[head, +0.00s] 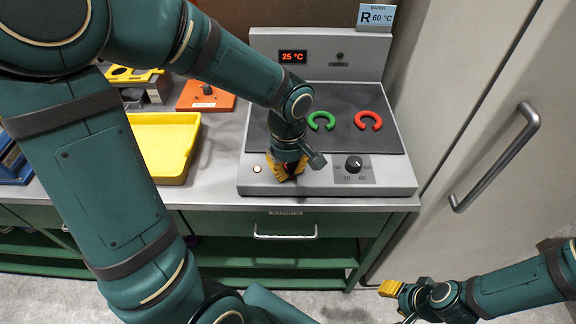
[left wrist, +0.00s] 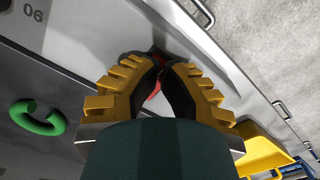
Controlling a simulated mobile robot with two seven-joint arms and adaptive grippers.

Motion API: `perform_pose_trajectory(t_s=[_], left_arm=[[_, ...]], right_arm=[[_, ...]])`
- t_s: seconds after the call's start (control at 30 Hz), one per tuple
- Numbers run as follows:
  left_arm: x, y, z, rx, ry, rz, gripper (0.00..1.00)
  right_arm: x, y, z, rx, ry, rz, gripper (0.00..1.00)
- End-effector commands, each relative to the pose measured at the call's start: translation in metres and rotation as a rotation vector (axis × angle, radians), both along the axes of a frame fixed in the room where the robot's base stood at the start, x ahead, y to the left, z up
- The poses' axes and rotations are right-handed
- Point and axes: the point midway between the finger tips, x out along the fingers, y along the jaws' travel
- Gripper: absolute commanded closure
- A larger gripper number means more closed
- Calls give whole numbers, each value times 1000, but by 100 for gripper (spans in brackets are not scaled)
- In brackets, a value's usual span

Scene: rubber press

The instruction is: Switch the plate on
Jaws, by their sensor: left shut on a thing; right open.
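The hot plate (head: 410,178) stands on the bench, with a dark top and a pale front strip. Its lit red display (head: 293,57) reads 25 °C. A black dial (head: 354,163) sits at the right of the strip, and a small pale round lamp (head: 257,169) at the left. My left gripper (head: 287,172) is down at the strip between them. In the left wrist view its yellow fingers (left wrist: 157,68) close around a small red part (left wrist: 155,90), seemingly the switch, mostly hidden. My right gripper (head: 390,288) is open and empty, low at the right, away from the plate.
A green ring (head: 321,121) and a red ring (head: 368,120), each with a gap, lie on the dark top. A sign (head: 376,17) above reads R 60 °C. A yellow tray (head: 160,142) stands left. A grey door with a handle (head: 495,157) closes off the right.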

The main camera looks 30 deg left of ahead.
Motion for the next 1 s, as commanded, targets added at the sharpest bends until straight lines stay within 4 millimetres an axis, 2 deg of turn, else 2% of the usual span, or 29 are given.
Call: perform_pose_trajectory(t_s=[0.27,1.0], left_arm=[[0,0,5,0,2,0,100],[0,0,59,0,0,0,100]], right_arm=[[0,0,4,0,0,0,53],[0,0,43,0,0,0,53]])
